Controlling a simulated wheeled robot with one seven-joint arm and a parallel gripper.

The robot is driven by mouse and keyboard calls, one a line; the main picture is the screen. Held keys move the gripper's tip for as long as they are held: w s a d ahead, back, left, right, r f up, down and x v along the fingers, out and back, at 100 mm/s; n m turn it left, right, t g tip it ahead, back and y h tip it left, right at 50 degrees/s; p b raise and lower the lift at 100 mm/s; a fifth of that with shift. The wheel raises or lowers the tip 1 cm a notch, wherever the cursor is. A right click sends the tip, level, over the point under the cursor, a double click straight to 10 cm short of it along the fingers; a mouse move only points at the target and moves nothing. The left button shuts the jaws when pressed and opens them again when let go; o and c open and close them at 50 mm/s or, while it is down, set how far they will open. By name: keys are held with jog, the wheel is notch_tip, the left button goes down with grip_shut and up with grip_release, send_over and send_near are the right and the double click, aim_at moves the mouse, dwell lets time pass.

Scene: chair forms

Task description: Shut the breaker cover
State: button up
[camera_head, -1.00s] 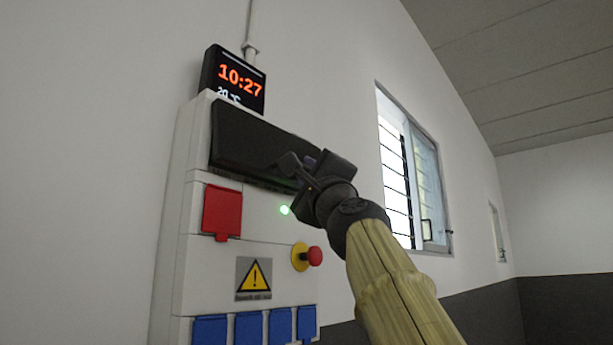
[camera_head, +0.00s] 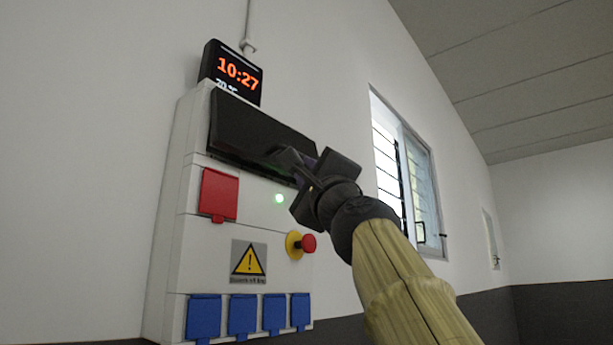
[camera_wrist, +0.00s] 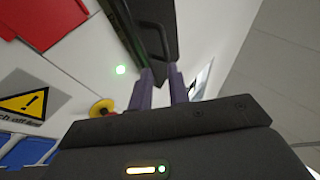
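The breaker cover (camera_head: 255,130) is a long black flap across the upper part of the white wall panel. In the wrist view, the dark cover (camera_wrist: 155,18) runs up from just beyond the fingertips. The two purple fingers (camera_wrist: 161,80) are apart with a narrow gap and nothing clearly held between them. Whether they touch the cover is unclear.
The panel also carries a red flap (camera_head: 218,195), a green light (camera_head: 279,198), a red-and-yellow knob (camera_head: 308,243), a warning sign (camera_head: 248,261) and several blue socket covers (camera_head: 242,314). A clock (camera_head: 232,72) sits above. A window (camera_head: 405,175) is to the right.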

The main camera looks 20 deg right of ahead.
jog(key=w+f+b+v, duration=0.1)
jog(key=b+v, duration=0.6)
jog(key=v, duration=0.1)
jog(key=shift+s+a+f, duration=0.2)
jog(key=shift+a+f, duration=0.1)
jog(key=shift+f, duration=0.15)
dwell(0.4)
jog(key=shift+f, duration=0.1)
dwell(0.5)
